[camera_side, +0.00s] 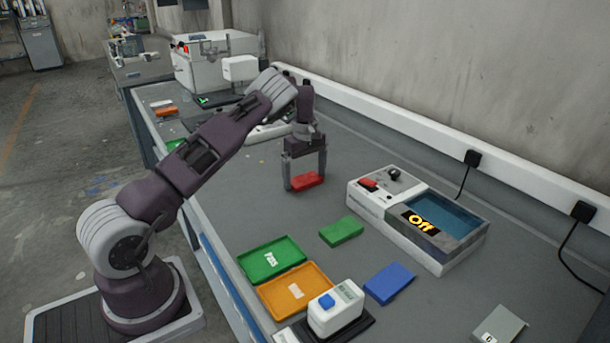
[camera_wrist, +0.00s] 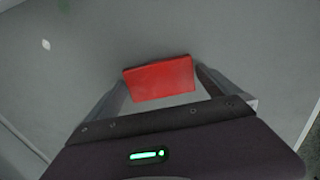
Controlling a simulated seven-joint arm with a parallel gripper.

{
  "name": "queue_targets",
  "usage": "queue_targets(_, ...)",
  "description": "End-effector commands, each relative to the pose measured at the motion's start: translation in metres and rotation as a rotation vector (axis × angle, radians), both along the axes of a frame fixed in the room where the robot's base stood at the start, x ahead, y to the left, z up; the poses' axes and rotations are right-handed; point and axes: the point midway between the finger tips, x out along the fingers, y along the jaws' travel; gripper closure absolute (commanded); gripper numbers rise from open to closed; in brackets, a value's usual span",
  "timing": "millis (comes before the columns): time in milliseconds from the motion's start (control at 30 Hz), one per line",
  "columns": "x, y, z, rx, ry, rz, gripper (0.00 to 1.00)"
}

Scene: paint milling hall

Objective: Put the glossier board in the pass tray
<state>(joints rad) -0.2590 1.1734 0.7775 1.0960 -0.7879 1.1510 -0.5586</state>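A red board (camera_side: 307,181) is between the two fingers of my gripper (camera_side: 305,183), which touch its opposite ends. The wrist view also shows the red board (camera_wrist: 160,79) between the fingertips. I cannot tell how far it is above the bench. A green board (camera_side: 342,231) and a blue board (camera_side: 388,283) lie flat on the bench. The green pass tray (camera_side: 248,264), labelled "Pass", is empty at front left. Which board is glossier cannot be told from these views.
An orange tray (camera_side: 268,297) with an unreadable label adjoins the pass tray. A white device with a blue button (camera_side: 337,308) stands beside it. A grey block (camera_side: 500,326) lies front right. Open bench surrounds the gripper.

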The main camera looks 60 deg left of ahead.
Motion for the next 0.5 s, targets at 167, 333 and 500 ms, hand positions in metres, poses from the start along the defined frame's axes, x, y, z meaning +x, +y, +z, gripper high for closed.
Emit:
queue_targets(167,0.001,0.001,0.026,0.002,-0.005,-0.001,0.00)
queue_targets(333,0.001,0.001,0.074,0.002,-0.004,-0.002,0.00)
queue_targets(500,0.001,0.001,0.109,0.001,-0.002,0.000,0.00)
